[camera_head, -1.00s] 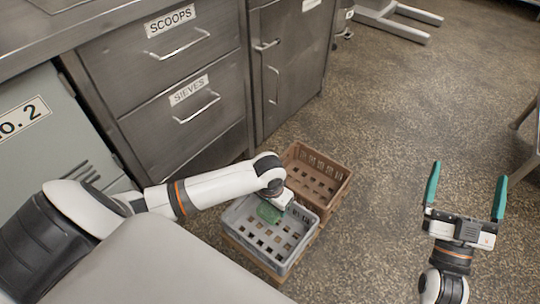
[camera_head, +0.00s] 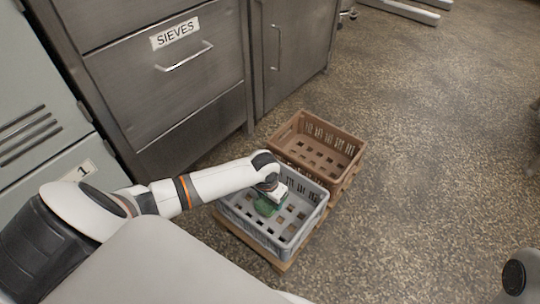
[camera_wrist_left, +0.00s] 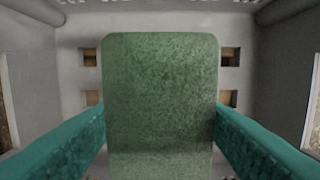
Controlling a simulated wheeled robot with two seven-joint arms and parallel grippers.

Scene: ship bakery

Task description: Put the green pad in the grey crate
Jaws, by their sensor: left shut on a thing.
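The green pad (camera_head: 265,207) is inside the grey crate's opening in the head view, below my left wrist. In the left wrist view the pad (camera_wrist_left: 160,100) stands large between the two teal fingers. My left gripper (camera_head: 270,197) is shut on the pad, with the crate floor behind it. The grey crate (camera_head: 297,240) sits on a wooden base on the floor; its slotted wall (camera_wrist_left: 270,60) also shows in the wrist view. I cannot tell whether the pad touches the crate floor. My right gripper is out of the head view; only part of that arm shows at the lower right.
A brown crate (camera_head: 350,150) stands just behind the grey one, on the same wooden base (camera_head: 283,265). Steel cabinets with a drawer marked SIEVES (camera_head: 175,60) rise behind on the left. The speckled floor (camera_head: 430,150) to the right is clear.

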